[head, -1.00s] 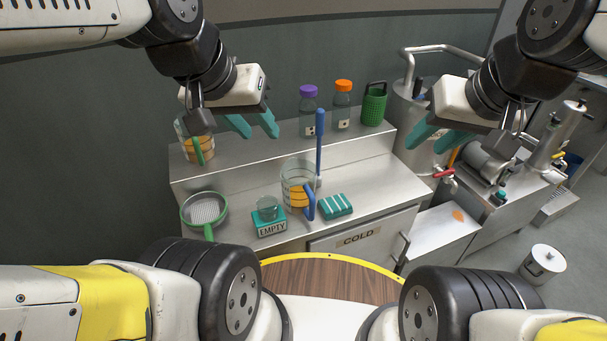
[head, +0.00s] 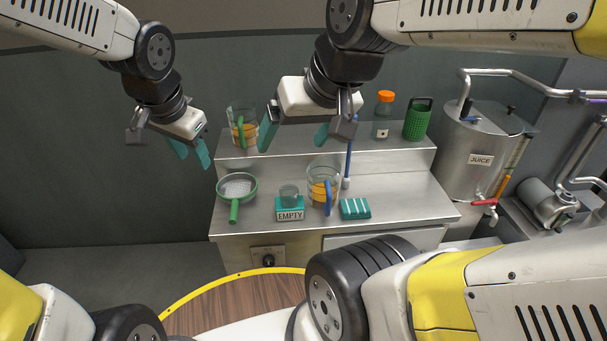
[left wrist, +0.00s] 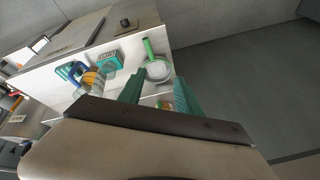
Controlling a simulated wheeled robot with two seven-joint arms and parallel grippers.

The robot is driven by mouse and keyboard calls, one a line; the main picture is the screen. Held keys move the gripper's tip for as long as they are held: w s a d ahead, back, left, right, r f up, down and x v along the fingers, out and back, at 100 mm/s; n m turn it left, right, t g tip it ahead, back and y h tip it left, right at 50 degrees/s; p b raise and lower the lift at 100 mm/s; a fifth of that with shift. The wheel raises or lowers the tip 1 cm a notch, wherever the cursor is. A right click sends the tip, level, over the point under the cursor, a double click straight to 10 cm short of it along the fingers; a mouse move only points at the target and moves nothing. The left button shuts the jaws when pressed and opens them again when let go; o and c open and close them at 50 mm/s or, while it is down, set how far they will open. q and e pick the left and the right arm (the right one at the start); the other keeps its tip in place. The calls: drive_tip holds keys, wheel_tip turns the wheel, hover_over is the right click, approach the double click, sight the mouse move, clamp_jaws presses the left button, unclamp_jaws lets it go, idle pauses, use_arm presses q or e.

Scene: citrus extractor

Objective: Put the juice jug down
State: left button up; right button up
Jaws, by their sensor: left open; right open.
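A clear jug with a blue handle and an orange band (head: 318,190) stands upright on the steel counter; it also shows in the left wrist view (left wrist: 93,80). A similar jug with a green handle (head: 236,128) stands on the raised back shelf at the left. My left gripper (head: 190,153) is open and empty, in the air left of the green-handled jug; its fingers (left wrist: 160,95) show apart in the left wrist view. My right gripper (head: 295,136) is open and empty, in front of the shelf between the two jugs in the picture. I cannot tell which jug the task names.
A green-handled strainer (head: 238,187), a small glass on a teal block marked EMPTY (head: 290,211) and a striped teal block (head: 355,208) lie on the counter. An orange-capped bottle (head: 382,117) and green basket (head: 417,121) stand on the shelf. A JUICE tank (head: 478,150) stands right.

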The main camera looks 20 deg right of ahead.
use_arm(q)
drive_tip(key=w+d+f+m+g+h, duration=0.1)
drive_tip(key=d+f+m, duration=0.25)
drive_tip(key=d, duration=0.25)
drive_tip(key=w+d+f+m+g, duration=0.1)
drive_tip(key=w+d+f+m, duration=0.1)
drive_tip(key=d+f, duration=0.4)
drive_tip(key=m+g+h, duration=0.2)
drive_tip(key=m+h, duration=0.1)
drive_tip(key=m, duration=0.2)
approach(326, 215)
drive_tip(key=d+f, duration=0.2)
drive_tip(key=f, duration=0.1)
drive_tip(key=d+f, duration=0.1)
drive_tip(key=d, duration=0.1)
drive_tip(key=shift+w+f, duration=0.25)
drive_tip(key=shift+f, duration=0.1)
drive_tip(key=shift+d+f+n, duration=0.2)
drive_tip(key=shift+f+n, duration=0.05)
drive_tip(key=shift+f, duration=0.25)
clamp_jaws()
drive_tip(key=shift+r, duration=0.1)
